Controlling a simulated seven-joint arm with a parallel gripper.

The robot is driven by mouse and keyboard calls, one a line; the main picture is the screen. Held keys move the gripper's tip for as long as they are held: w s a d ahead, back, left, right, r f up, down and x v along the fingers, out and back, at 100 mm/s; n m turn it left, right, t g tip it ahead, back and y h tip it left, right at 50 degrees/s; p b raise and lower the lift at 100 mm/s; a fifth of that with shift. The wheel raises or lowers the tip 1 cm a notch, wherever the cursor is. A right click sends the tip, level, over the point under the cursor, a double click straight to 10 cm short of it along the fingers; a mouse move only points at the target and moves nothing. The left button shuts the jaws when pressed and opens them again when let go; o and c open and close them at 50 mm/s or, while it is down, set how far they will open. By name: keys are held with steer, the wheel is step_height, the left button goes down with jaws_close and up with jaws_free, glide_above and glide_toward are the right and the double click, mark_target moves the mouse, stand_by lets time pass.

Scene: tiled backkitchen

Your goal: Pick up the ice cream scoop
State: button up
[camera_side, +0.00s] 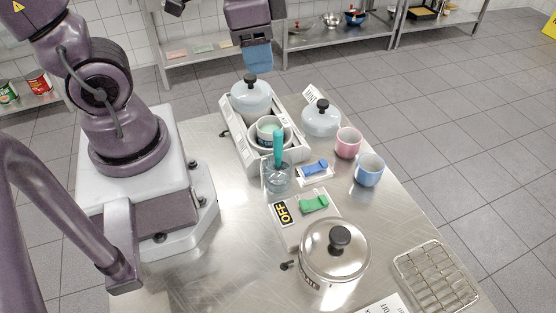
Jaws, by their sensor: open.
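What looks like the ice cream scoop is the teal handle (278,147) standing upright in a clear container (277,179) near the middle of the table. Its lower end is hard to make out inside the container. My gripper (258,66) is open, with blue fingers. In the picture it appears above the back end of the table, over the grey lidded pot and well apart from the teal handle. Nothing shows between the fingers.
Behind the handle, a white tray (233,143) holds a grey lidded pot (251,100) and bowls (262,138). A second lidded pot (321,121), a pink mug (347,144) and a blue mug (369,171) stand right. A steel pot (333,262) and wire rack (437,277) are in front.

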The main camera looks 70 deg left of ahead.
steer(key=f+m, duration=0.2)
steer(key=m, duration=0.1)
steer(key=w+d+f+m+g, duration=0.1)
steer(key=f+m, duration=0.1)
steer(key=m, duration=0.1)
steer(key=d+f+m+g, duration=0.1)
steer(key=f+m, duration=0.1)
steer(key=m, duration=0.1)
steer(key=shift+w+d+m, duration=0.25)
steer(key=shift+w+m, duration=0.05)
steer(key=shift+w+d+f+m, duration=0.1)
steer(key=shift+w+d+m, duration=0.1)
steer(key=shift+m, duration=0.8)
steer(key=m, duration=0.3)
glide_above(278, 154)
step_height(278, 154, down, 7)
steer(key=shift+w+a+f, duration=0.1)
steer(key=shift+a+f, duration=0.1)
steer(key=shift+f, duration=1.25)
steer(key=shift+w+a+f, duration=0.1)
steer(key=shift+a+f, duration=0.1)
steer(key=shift+f, duration=1.25)
steer(key=shift+c, duration=0.5)
jaws_close()
